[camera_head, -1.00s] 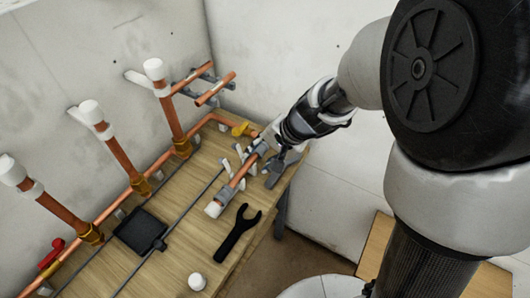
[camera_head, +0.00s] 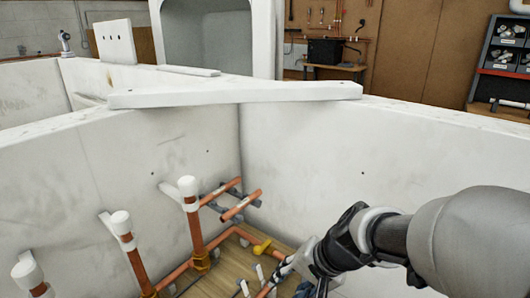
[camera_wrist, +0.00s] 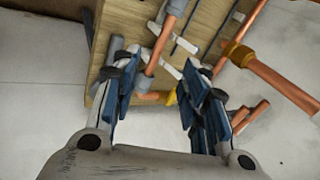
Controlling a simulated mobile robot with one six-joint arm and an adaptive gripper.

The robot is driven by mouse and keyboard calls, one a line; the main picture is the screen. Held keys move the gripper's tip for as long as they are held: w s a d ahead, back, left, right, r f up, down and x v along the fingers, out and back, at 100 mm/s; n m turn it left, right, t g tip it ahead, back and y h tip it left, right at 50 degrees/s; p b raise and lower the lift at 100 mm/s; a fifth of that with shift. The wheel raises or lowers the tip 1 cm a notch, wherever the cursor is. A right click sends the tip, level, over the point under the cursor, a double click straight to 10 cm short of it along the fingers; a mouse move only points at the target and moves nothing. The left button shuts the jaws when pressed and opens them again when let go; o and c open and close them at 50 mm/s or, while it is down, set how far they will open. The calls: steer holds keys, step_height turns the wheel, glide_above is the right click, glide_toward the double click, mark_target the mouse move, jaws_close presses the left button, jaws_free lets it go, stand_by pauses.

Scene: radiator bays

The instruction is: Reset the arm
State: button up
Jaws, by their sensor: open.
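My arm comes in from the right in the head view, and my gripper (camera_head: 300,284) is at the bottom edge, over the right end of the wooden bench (camera_head: 222,271). In the wrist view my gripper (camera_wrist: 157,78) has its two blue-padded fingers spread apart. A short copper pipe (camera_wrist: 160,50) with grey end sleeves shows between the fingers in the picture. The fingers do not close on it, and I cannot tell how far below them it lies. The bench (camera_wrist: 120,20) also shows beyond the fingers.
Upright copper pipes with white caps, one of them a tall pipe (camera_head: 194,226), stand along the left wall. A yellow fitting (camera_head: 261,247) sits near the corner. A white board (camera_head: 235,95) lies across the wall tops. Shelves (camera_head: 505,60) stand far back right.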

steer(key=s+d+r+n+h, duration=0.2)
steer(key=s+d+r, duration=0.1)
steer(key=s, duration=0.5)
steer(key=s+d+r+n+t+h, duration=0.1)
steer(key=s+d+r+n+h, duration=0.1)
steer(key=s, duration=0.7)
steer(key=d+r+n, duration=0.1)
steer(key=d+r, duration=0.1)
steer(key=d, duration=0.1)
steer(key=shift+s+r+n, duration=0.15)
steer(key=shift+s+n, duration=0.15)
steer(key=shift+c, duration=0.6)
